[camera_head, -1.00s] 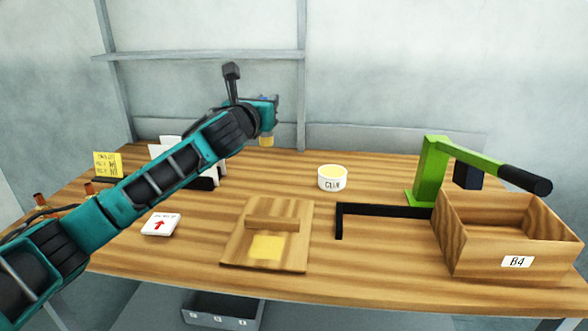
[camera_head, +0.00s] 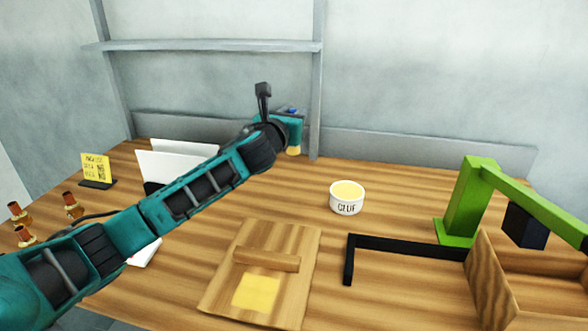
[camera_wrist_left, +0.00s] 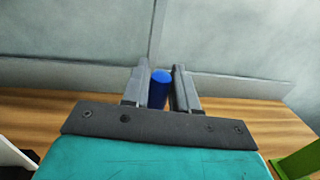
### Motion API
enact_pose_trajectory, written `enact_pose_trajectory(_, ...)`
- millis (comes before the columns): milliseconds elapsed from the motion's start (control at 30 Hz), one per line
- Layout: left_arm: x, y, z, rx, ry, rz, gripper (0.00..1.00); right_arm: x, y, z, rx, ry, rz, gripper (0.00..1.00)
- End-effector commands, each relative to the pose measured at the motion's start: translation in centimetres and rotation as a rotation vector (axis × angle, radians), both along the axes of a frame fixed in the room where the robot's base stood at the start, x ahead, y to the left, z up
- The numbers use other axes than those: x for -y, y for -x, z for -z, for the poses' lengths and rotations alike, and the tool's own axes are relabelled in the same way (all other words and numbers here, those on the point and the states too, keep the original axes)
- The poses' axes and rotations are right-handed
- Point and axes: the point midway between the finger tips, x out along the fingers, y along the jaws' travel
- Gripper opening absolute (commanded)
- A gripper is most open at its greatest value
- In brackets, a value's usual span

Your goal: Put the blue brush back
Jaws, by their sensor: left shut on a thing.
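My left gripper (camera_head: 294,128) is shut on the blue brush, above the back of the workbench (camera_head: 400,220). The brush's blue end (camera_head: 292,110) shows over the jaws and its pale yellow tip (camera_head: 293,150) hangs below. In the left wrist view the blue handle (camera_wrist_left: 159,89) stands between the two fingers (camera_wrist_left: 160,88); its lower part is hidden. A white tub marked GLUE (camera_head: 346,207) stands on the bench, nearer and to the right of the gripper, apart from the brush. Its top looks yellow. My right gripper is not in view.
A wooden board with a yellow patch (camera_head: 256,292) lies at the front. To the right are a black L-shaped bar (camera_head: 400,244), a green press (camera_head: 465,200) and a wooden box (camera_head: 488,290). White upright sheets (camera_head: 170,165) and a yellow sign (camera_head: 96,166) stand left.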

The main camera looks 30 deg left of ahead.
Motion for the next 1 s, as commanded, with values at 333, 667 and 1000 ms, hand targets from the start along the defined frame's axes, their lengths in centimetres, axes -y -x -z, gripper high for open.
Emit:
enact_pose_trajectory(333,0.0,0.0,8.2,-0.001,0.002,-0.001,0.00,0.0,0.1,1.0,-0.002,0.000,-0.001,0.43)
enact_pose_trajectory(667,0.1,0.0,11.4,-0.002,0.003,0.000,0.00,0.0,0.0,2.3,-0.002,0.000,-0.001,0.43)
enact_pose_trajectory(1000,0.0,0.0,13.1,0.001,0.001,-0.001,0.00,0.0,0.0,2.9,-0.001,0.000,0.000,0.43)
